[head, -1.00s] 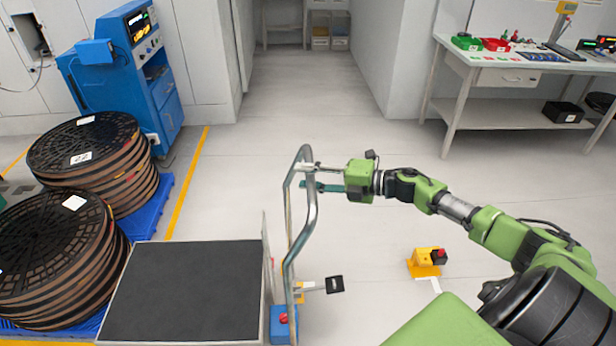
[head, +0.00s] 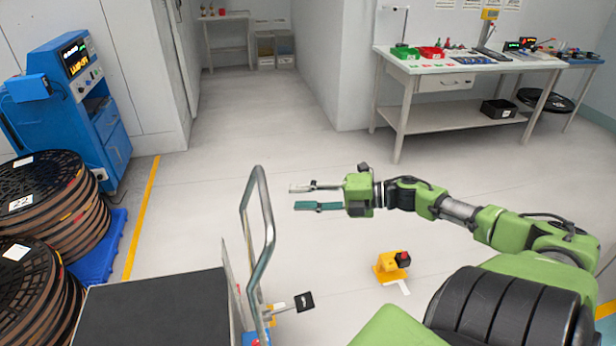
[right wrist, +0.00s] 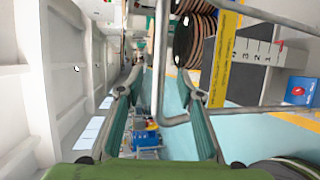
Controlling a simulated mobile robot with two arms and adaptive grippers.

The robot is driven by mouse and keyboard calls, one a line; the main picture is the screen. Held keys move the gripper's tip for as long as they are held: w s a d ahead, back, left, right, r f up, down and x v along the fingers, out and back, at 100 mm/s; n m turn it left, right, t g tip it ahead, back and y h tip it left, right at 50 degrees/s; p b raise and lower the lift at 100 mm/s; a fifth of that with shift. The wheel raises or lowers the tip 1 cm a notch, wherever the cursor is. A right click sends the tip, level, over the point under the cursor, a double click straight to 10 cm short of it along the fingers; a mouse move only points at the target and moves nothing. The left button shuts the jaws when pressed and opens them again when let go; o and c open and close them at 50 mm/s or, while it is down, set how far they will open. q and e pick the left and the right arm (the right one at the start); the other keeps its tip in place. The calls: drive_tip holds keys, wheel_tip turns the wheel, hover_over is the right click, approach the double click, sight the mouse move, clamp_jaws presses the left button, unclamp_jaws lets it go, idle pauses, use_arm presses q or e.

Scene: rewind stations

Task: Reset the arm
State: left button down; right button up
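My right arm reaches in from the right of the head view, and its green gripper (head: 296,197) is open and empty. Its two fingers point left, one pale and one teal, spread apart. The bent metal handle (head: 268,225) of the cart stands just left of the fingertips, apart from them. In the right wrist view the two fingers (right wrist: 160,72) are spread wide, and the handle (right wrist: 162,95) shows ahead between and beyond them. My left gripper is not in view.
The cart's dark platform (head: 150,312) is at lower left, beside stacked reels (head: 45,200) on blue pallets. A blue machine (head: 75,110) stands behind. A workbench (head: 460,70) stands at back right.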

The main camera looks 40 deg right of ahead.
drive_tip(key=shift+s+d+r, duration=0.1)
drive_tip(key=shift+s+d, duration=0.25)
drive_tip(key=shift+s, duration=0.1)
idle(0.3)
